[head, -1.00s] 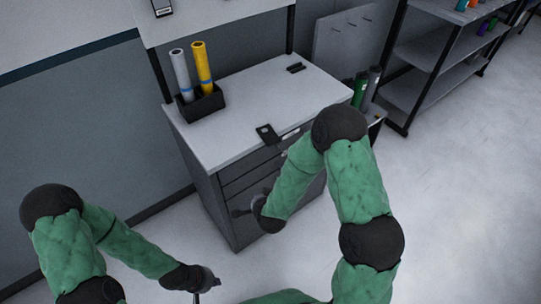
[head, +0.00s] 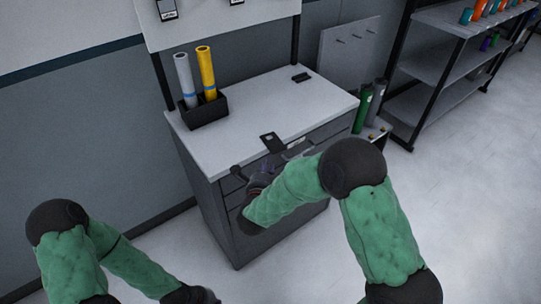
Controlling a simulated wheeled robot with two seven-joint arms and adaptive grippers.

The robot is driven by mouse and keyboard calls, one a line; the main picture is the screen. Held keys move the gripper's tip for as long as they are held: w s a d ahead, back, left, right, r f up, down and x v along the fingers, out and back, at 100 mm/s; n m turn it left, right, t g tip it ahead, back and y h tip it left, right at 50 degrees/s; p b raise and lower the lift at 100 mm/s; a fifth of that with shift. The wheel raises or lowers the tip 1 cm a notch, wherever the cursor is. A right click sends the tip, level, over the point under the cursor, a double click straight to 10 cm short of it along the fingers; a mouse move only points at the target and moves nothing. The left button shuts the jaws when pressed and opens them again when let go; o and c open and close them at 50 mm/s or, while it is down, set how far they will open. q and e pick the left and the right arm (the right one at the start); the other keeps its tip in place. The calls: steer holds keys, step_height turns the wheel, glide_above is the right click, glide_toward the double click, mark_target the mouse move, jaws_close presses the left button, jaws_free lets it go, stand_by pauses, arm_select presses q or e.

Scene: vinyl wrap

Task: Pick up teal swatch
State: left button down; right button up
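I cannot make out a swatch that is clearly teal. A small dark flat piece with a pale patch (head: 272,142) lies at the front edge of the white cabinet top; I cannot tell what it is. My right gripper (head: 262,172) is just below and in front of that piece, by the upper drawers. Its fingers blend with the dark drawer fronts, so its opening is unclear, and I see nothing held. My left gripper (head: 207,297) is low at the bottom edge of the view, partly cut off, away from the cabinet.
A black holder (head: 206,112) with a grey roll (head: 184,80) and a yellow roll (head: 206,70) stands at the cabinet's back left. A small black item (head: 300,77) lies at the back right. Green and grey cylinders (head: 368,105) stand right of the cabinet. Shelves (head: 450,70) hold colored rolls.

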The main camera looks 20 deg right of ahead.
mark_target(273, 143)
steer(key=b+x, duration=0.2)
steer(key=x, duration=0.4)
steer(key=shift+w+f, duration=0.1)
jaws_close()
stand_by(0.3)
step_height(273, 143, up, 3)
steer(key=shift+f+p, duration=0.25)
steer(key=shift+p, duration=0.4)
